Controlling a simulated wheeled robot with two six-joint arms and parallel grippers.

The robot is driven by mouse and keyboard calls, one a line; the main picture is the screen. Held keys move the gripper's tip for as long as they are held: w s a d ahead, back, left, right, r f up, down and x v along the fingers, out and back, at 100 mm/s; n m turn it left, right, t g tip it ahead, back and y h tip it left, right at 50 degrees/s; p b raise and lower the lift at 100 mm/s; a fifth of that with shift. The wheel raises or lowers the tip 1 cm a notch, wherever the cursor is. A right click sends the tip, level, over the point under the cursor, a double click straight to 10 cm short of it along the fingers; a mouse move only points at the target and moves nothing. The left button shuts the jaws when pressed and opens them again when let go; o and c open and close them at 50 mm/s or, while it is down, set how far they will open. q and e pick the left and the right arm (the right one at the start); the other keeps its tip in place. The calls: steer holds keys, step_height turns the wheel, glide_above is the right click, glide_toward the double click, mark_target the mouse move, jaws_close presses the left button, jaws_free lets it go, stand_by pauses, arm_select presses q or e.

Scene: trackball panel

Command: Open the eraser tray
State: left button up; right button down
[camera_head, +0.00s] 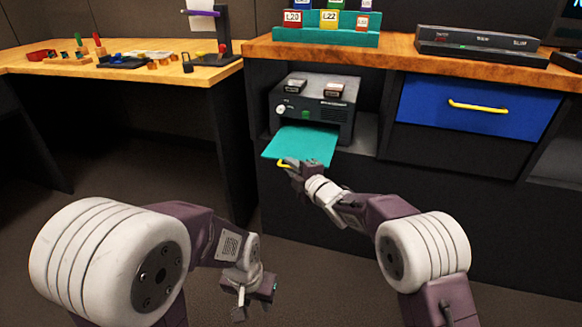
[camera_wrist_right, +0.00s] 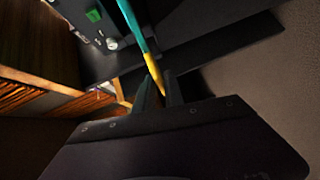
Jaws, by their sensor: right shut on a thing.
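The eraser tray (camera_head: 300,145) is a flat teal tray that sticks out from the front of a black eraser box (camera_head: 318,108). A yellow handle (camera_head: 284,164) is at its front edge. My right gripper (camera_head: 289,166) is shut on this handle. In the right wrist view the yellow handle (camera_wrist_right: 155,75) lies between the two dark fingers, with the teal tray (camera_wrist_right: 134,28) edge-on beyond it. My left gripper (camera_head: 240,304) hangs low in front, away from the tray and empty; its fingers point down and their gap is too small to judge.
The eraser box stands in an open shelf bay under a wooden counter (camera_head: 400,52). A blue drawer (camera_head: 480,106) with a yellow handle is to the right. A wooden table (camera_head: 130,72) with small parts is at the left. The floor below the tray is clear.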

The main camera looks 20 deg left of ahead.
steer(key=shift+w+d+f, duration=0.1)
steer(key=shift+f, duration=0.3)
steer(key=c, duration=1.5)
jaws_free()
steer(key=shift+c, duration=0.2)
steer(key=shift+r, duration=0.2)
steer(key=shift+s+d+r+p, duration=0.2)
steer(key=shift+s+d+p, duration=0.05)
steer(key=shift+p, duration=0.05)
steer(key=f+p+v, duration=0.1)
steer(key=p+v, duration=0.2)
steer(key=v, duration=0.5)
steer(key=shift+r, duration=0.4)
steer(key=shift+s, duration=0.1)
